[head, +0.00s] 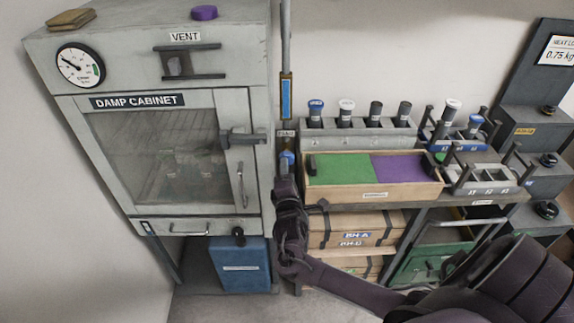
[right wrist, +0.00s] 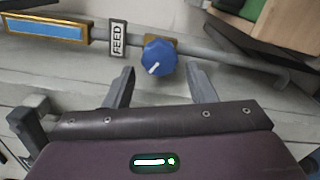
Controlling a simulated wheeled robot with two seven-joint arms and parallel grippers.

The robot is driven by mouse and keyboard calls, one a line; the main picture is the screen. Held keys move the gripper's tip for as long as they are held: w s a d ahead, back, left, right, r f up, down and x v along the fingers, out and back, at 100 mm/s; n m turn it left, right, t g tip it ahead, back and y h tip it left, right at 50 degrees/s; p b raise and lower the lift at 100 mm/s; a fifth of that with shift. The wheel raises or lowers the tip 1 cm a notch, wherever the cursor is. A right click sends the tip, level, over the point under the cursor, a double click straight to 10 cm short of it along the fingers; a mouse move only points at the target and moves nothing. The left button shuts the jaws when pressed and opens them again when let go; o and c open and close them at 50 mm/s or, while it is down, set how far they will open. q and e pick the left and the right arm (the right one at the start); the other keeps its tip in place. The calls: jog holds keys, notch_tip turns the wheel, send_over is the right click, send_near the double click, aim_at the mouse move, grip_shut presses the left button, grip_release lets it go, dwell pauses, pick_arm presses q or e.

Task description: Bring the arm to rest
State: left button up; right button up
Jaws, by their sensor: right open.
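My right arm enters the head view from the lower right. Its gripper (head: 287,178) is just below a blue knob (head: 287,157) on the vertical feed pipe (head: 286,55). In the right wrist view the two fingers of the right gripper (right wrist: 161,82) are spread apart with nothing between their tips. The blue knob (right wrist: 158,57), with a white pointer mark, lies just beyond the tips, and I see no finger closed on it. A FEED label (right wrist: 118,39) is beside the knob. My left gripper is in neither view.
The damp cabinet (head: 160,150) stands left of my gripper, its door shut. At right, a bench carries a wooden tray (head: 375,196) with green and purple sections and a rack (head: 360,133) of capped bottles. A blue box (head: 240,267) is below the cabinet.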

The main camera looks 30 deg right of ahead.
jog(key=shift+v, duration=1.05)
jog(key=shift+f, duration=0.15)
jog(key=s+a+f+m+g+y, duration=0.15)
jog(key=s+f, duration=0.35)
jog(key=f, duration=0.6)
jog(key=s+f+m+g+y, duration=0.25)
jog(key=s+f, duration=0.25)
jog(key=f, duration=0.5)
jog(key=s+a+f+m+g+y, duration=0.1)
jog(key=s+f+g, duration=0.25)
jog(key=f, duration=0.75)
jog(key=s+a+f+m+g+y, duration=0.1)
jog(key=s+f, duration=0.4)
jog(key=s, duration=0.5)
jog(key=s+a+f+m+g+y+b, duration=0.1)
jog(key=s+a+f+m+g, duration=0.2)
jog(key=s+f, duration=0.3)
jog(key=s+a+f+m+g+y, duration=0.2)
jog(key=s+a+f+m+g, duration=0.1)
jog(key=s, duration=1.3)
notch_tip(320, 180, down, 3)
jog(key=shift+a+r, duration=0.15)
jog(key=shift+a, duration=0.55)
